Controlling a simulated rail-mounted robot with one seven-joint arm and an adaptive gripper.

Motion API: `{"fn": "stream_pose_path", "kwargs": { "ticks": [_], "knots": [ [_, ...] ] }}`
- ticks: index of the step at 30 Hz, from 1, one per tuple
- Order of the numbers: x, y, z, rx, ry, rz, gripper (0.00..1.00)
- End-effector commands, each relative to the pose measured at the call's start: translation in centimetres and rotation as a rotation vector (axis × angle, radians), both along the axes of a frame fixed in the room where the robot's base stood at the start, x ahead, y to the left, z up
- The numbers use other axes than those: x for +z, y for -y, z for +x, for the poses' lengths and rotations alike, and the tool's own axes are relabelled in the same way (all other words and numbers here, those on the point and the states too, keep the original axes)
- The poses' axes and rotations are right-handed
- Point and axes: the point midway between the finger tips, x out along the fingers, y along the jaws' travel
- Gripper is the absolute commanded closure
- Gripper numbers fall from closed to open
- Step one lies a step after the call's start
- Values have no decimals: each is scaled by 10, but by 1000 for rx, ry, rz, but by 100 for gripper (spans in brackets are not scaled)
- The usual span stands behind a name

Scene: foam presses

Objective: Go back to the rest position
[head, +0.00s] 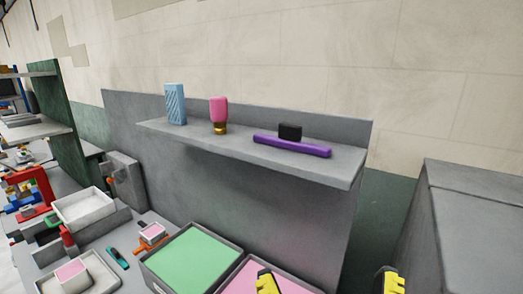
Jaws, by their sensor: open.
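The rest of the gripper and my arm are out of the frame. The left fingertip overlaps the pink foam tray in the picture.
A grey shelf (222,143) holds a blue block (175,104), a pink-topped bottle (219,112), a purple bar (292,147) and a black block (290,131). Below are a green tray (193,261) and a pink tray (240,281). A grey cabinet (470,230) stands right.

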Motion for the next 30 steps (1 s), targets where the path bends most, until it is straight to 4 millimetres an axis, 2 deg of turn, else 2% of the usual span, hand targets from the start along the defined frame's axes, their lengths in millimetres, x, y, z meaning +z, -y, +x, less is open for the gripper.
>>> {"fn": "stream_pose_path", "kwargs": {
  "ticks": [1,5,9,15,17,20,30],
  "knots": [
    [32,-1,1,3,0,0,0],
    [84,-2,1,4,-1,0,0],
    [149,-2,1,4,0,1,0],
    [238,-2,1,5,0,5,0],
    [258,-2,1,5,0,5,0],
    [273,-2,1,6,0,7,0],
    [265,-2,2,9,-2,15,0]
  ]
}}
